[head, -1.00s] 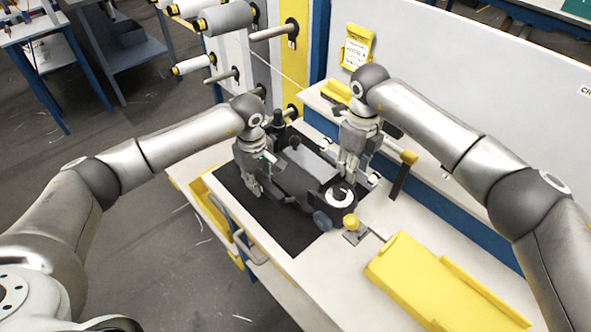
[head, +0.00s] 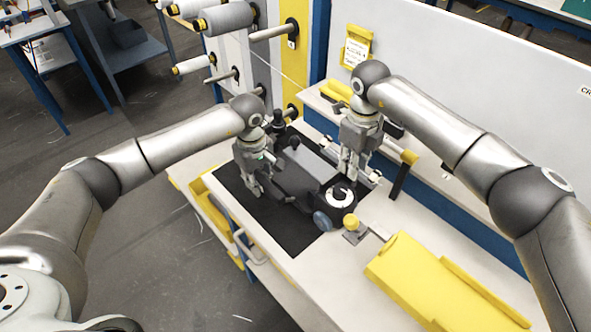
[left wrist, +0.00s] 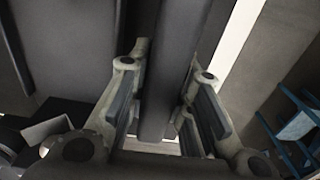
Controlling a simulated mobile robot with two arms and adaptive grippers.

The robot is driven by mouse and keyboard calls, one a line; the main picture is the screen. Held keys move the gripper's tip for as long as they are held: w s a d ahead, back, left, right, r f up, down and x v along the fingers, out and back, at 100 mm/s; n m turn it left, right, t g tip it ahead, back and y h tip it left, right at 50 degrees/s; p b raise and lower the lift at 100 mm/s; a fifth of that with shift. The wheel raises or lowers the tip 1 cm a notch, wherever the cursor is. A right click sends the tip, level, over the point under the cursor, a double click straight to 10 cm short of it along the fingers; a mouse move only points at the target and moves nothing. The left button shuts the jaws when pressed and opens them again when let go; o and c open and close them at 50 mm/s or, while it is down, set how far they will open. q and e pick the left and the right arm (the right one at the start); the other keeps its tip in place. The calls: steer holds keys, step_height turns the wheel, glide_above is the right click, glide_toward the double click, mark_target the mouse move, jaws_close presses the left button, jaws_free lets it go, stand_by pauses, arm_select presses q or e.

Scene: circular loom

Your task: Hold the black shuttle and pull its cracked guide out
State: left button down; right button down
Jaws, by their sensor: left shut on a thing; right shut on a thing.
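The black shuttle (head: 300,192) lies across the dark mat, with a white ring (head: 341,196) near its right end. My left gripper (head: 264,188) is shut on the shuttle's left part. In the left wrist view a dark bar of the shuttle (left wrist: 172,70) runs between the two fingers (left wrist: 160,125). My right gripper (head: 348,176) points down just behind the white ring, at the shuttle's right end. It is shut on a small piece there, apparently the cracked guide, which its fingers mostly hide. I cannot see the crack.
The dark mat (head: 297,238) lies on a pale worktop. A yellow-topped post (head: 353,226) and a black upright with a yellow head (head: 403,172) stand to the right. A yellow tray (head: 425,285) lies at the front right. Thread spools (head: 228,18) are at the back left.

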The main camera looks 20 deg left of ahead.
steer(key=shift+r, duration=0.4)
steer(key=shift+r, duration=2.25)
steer(key=shift+r, duration=2.45)
arm_select(q)
steer(key=c, duration=1.2)
jaws_free()
steer(key=shift+c, duration=0.2)
